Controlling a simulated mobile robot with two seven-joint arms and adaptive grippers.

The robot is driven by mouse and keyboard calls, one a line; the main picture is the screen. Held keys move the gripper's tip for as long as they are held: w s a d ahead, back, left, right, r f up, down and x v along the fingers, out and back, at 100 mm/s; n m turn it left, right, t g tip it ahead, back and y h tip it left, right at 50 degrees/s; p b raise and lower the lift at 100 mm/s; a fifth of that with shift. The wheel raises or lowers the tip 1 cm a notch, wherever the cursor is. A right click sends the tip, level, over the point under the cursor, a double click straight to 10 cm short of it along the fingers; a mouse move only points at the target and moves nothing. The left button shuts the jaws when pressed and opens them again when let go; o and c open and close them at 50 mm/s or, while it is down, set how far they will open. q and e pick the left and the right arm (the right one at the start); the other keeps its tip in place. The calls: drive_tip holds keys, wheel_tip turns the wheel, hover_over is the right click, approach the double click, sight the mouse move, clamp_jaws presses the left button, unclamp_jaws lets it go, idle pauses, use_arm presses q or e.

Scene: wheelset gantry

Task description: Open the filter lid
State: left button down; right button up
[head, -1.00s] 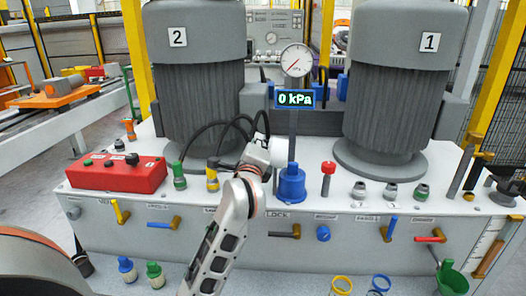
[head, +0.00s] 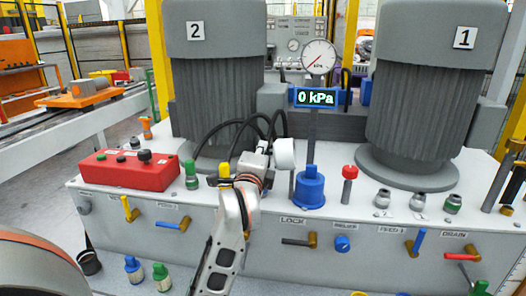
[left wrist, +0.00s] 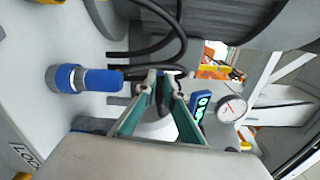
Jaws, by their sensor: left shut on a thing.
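The blue filter-like housing (head: 310,190), wide below and narrower on top, stands upright on the grey deck. I cannot tell its lid apart from its body. My left gripper (head: 264,150) is above and to the left of it, apart from it. My right gripper is out of view.
Black hoses (head: 232,126) loop close behind the gripper. A blue coupling (left wrist: 98,79) stands near the fingers. A red-topped post (head: 349,180) is right of the housing, and the gauge (head: 319,57) and 0 kPa display (head: 316,97) rise behind. Two large motors flank them.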

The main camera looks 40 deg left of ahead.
use_arm(q)
drive_tip(key=shift+d+f, duration=0.1)
drive_tip(key=shift+f, duration=0.3)
drive_tip(key=c, duration=2.2)
unclamp_jaws()
drive_tip(key=shift+r, duration=0.15)
drive_tip(key=shift+r, duration=0.1)
drive_tip(key=v, duration=0.7)
drive_tip(key=shift+s+d, duration=0.15)
drive_tip(key=shift+s, duration=0.1)
